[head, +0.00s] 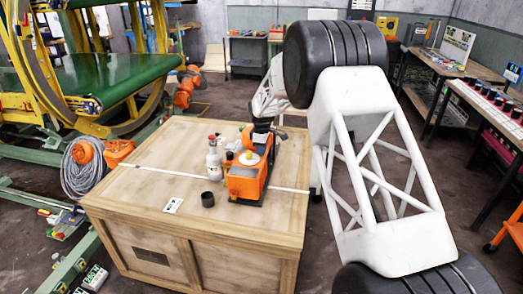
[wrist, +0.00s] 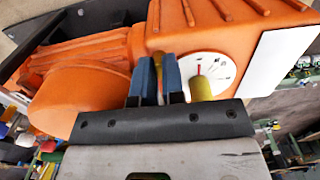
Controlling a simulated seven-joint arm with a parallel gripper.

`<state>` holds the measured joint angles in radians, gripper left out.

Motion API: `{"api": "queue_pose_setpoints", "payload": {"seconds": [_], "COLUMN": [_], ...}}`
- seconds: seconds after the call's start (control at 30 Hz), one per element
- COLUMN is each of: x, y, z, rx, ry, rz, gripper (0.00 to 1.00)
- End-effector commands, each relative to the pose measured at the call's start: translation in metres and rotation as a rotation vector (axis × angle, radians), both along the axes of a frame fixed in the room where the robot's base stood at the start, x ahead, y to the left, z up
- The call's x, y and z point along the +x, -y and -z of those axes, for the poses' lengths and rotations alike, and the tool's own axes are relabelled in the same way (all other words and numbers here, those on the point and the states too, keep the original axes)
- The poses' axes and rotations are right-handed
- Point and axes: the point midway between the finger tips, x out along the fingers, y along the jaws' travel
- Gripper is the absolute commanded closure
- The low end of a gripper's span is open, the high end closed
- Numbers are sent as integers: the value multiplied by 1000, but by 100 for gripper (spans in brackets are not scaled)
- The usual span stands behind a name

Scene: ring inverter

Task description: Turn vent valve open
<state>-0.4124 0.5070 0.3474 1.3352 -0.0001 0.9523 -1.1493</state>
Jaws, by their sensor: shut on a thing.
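An orange machine (head: 246,184) stands on a wooden crate; its orange body (wrist: 210,25) fills much of the wrist view. On its face is a round white dial (wrist: 222,76) with a red pointer (wrist: 199,66) and a yellow knob (wrist: 201,88). My gripper (wrist: 159,75) has its two blue fingertips close together just left of the dial. It is shut on a narrow yellowish part (wrist: 158,62), probably the vent valve, mostly hidden between the fingertips. In the head view, the dark end of my arm is behind the machine, and the fingertips are hard to make out.
A white card (head: 173,205) lies near the wooden crate's (head: 130,208) front edge. The crate's right front top is clear.

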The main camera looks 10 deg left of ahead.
Motion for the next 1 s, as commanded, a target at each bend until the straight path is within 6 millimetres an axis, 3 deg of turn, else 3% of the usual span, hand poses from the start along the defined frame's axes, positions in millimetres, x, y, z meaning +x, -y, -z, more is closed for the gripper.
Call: {"api": "queue_pose_setpoints", "payload": {"seconds": [0.5, 0.53, 0.67, 1.0], "x": [0, 0, 0, 0], "y": [0, 0, 0, 0], "z": [-1, -1, -1, 0], "rx": [1, 1, 1, 0], "ry": [1, 1, 1, 1], "rz": [-25, -25, -25, -18], "gripper": [100, 86, 66, 65]}}
